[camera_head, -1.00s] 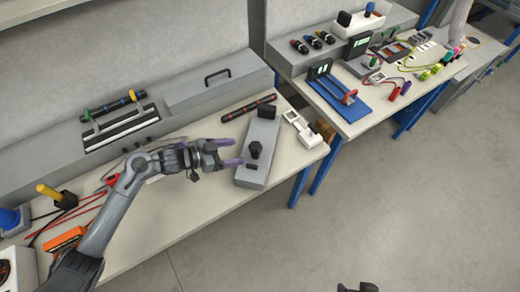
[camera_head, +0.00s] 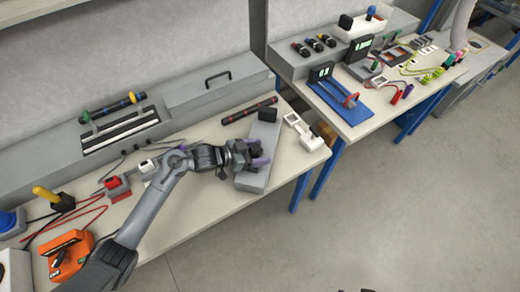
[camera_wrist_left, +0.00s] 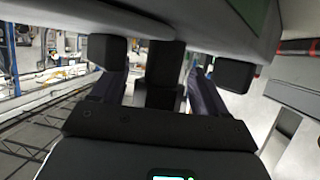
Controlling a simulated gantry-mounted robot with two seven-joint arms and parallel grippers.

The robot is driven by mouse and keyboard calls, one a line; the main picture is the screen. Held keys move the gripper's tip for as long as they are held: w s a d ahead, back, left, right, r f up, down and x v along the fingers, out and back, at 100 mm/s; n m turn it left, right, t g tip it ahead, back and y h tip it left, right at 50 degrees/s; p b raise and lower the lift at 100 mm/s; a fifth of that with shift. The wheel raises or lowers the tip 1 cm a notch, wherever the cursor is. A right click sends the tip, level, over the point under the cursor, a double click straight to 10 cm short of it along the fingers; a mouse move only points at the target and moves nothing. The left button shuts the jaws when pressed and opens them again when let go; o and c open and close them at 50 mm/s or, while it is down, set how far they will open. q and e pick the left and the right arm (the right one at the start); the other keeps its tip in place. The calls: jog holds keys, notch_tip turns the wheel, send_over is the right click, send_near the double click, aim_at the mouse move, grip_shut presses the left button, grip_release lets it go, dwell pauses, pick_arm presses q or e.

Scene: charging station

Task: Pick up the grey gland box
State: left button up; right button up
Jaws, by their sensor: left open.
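The grey gland box (camera_head: 263,138) is a long grey box lying on the left bench near its right end, with a black block on its far end. My left gripper (camera_head: 258,155) is at the box's near half and hides the upright black gland there. In the left wrist view, the open gripper (camera_wrist_left: 155,95) has one finger on each side of a black upright part (camera_wrist_left: 163,70). Grey box surface (camera_wrist_left: 210,25) fills the top of that view. I cannot tell whether the fingers touch the black part. Only a dark sliver of my right gripper (camera_head: 370,290) shows at the bottom edge.
A white fixture (camera_head: 303,132) stands right of the box near the bench edge. A black-and-red rod (camera_head: 249,110) lies behind it. A grey housing with a handle (camera_head: 218,82) is at the back. An orange device (camera_head: 67,253) and red cables are at the left.

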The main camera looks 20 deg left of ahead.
pick_arm(q)
grip_shut()
dwell(0.4)
jog(key=shift+r, duration=0.1)
